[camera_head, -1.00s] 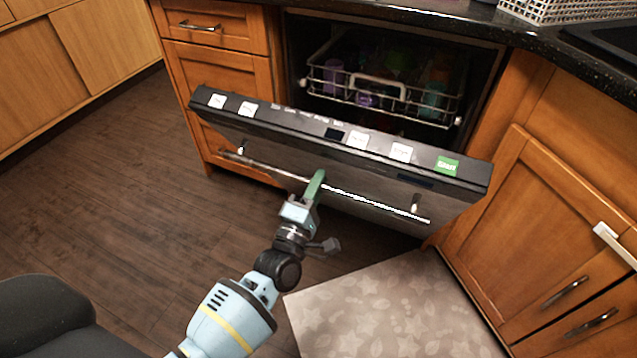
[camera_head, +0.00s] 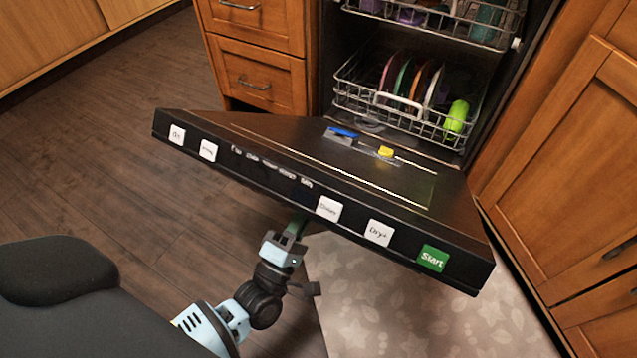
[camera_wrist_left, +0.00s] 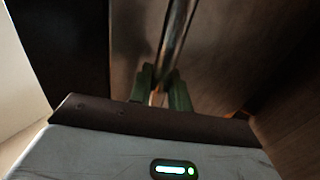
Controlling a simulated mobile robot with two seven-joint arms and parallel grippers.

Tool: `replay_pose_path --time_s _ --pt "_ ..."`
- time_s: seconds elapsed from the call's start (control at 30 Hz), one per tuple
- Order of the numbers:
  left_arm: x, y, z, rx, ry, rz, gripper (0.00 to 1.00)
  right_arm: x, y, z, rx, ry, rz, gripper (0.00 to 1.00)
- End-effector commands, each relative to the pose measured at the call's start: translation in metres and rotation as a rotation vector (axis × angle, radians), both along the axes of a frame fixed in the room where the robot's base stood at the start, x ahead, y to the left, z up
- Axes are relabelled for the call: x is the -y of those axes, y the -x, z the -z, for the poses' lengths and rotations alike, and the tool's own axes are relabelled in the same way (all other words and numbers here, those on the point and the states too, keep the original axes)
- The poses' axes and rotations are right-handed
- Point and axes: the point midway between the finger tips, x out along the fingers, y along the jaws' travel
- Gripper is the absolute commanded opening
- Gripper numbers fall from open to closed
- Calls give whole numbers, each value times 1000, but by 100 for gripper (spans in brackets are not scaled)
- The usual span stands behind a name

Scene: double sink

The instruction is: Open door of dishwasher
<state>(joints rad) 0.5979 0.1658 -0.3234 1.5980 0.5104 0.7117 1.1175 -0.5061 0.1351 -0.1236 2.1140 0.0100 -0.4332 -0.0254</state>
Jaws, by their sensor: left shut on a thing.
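The dishwasher door (camera_head: 300,185) is tilted far down, with its inner face and its top control edge showing. The dishwasher's inside shows behind it, with a lower rack (camera_head: 400,112) and an upper rack. My left gripper (camera_head: 291,228) is under the door's control edge; its fingertips are hidden there in the head view. In the left wrist view, the green fingers of my left gripper (camera_wrist_left: 163,92) are shut on the metal bar handle (camera_wrist_left: 176,40) of the door. My right gripper is not in view.
Wooden drawers (camera_head: 255,70) stand left of the dishwasher and wooden cabinets (camera_head: 560,150) stand to its right. A patterned mat (camera_head: 400,310) lies on the floor below the door. Dark wood floor (camera_head: 100,180) is clear at the left.

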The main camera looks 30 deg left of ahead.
Motion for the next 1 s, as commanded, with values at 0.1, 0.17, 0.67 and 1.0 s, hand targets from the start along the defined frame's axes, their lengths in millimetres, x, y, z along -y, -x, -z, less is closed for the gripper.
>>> replay_pose_path --time_s 0.1,0.17,0.67,1.0 --pt "0 17 37 -7 -2 1 0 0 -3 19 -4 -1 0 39" --pt "-1 23 50 -7 -1 0 0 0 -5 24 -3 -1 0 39" --pt "-2 58 133 -6 -1 0 0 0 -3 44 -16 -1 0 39" --pt "-3 69 176 -4 -1 -1 0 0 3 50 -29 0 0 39"
